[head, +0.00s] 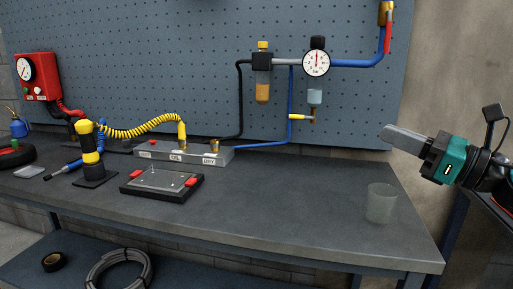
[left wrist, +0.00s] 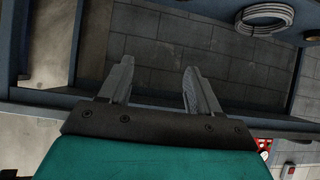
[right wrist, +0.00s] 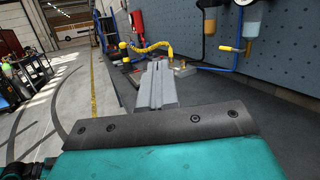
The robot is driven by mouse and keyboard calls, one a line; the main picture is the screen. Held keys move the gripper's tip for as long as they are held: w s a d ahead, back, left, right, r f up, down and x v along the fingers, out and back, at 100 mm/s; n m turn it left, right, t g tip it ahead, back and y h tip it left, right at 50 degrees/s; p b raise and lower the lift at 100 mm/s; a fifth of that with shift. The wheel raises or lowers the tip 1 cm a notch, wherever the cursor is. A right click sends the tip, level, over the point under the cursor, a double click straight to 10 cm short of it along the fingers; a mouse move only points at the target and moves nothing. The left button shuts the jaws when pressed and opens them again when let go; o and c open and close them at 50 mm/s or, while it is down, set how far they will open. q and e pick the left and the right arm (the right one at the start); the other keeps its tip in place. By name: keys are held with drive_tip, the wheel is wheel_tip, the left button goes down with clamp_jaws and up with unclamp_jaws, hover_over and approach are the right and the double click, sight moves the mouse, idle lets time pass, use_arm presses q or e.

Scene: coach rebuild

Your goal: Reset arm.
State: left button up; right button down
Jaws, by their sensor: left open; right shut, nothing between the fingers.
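My right gripper (head: 400,138) is raised over the right end of the workbench in the head view, to the upper right of a translucent cup (head: 381,203). Its fingers lie together with nothing between them, as the right wrist view also shows (right wrist: 157,84). My left gripper (left wrist: 152,82) shows only in the left wrist view. Its two fingers are apart and empty, with a tiled floor and the bench's lower frame beyond them. The left arm is not in the head view.
The workbench (head: 300,205) carries a grey manifold block (head: 215,158), a black tray (head: 137,188) with red clamps, and a yellow-and-black tool (head: 90,155) at the left. A pegboard (head: 180,70) with gauge and hoses stands behind. A coiled hose (head: 118,268) lies on the lower shelf. The bench's middle front is clear.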

drive_tip(key=s+a+f+m+t+h+p, duration=0.15)
drive_tip(key=f+m+h, duration=0.35)
drive_tip(key=f+m, duration=0.8)
drive_tip(key=s+a+f+m+t+h+p, duration=0.1)
drive_tip(key=s+a+f+m+h+p, duration=0.25)
drive_tip(key=f+m, duration=1.05)
use_arm(q)
drive_tip(key=shift+y, duration=0.4)
drive_tip(key=r, duration=0.1)
drive_tip(key=s+a+r, duration=0.1)
drive_tip(key=a+r+p, duration=0.1)
drive_tip(key=r, duration=0.1)
drive_tip(key=shift+s, duration=0.25)
use_arm(e)
drive_tip(key=s+a+f+m+g+h, duration=0.1)
drive_tip(key=s+a+f+m+g, duration=0.1)
drive_tip(key=s+f+m, duration=0.4)
drive_tip(key=s+a+f+m+g+h, duration=0.2)
drive_tip(key=s+a+f+m+g, duration=0.1)
drive_tip(key=s+f+m, duration=0.4)
drive_tip(key=s+m+g, duration=0.1)
drive_tip(key=s+m, duration=0.2)
drive_tip(key=shift+f, duration=0.3)
drive_tip(key=shift+s+a+h, duration=0.1)
drive_tip(key=shift+h, duration=0.15)
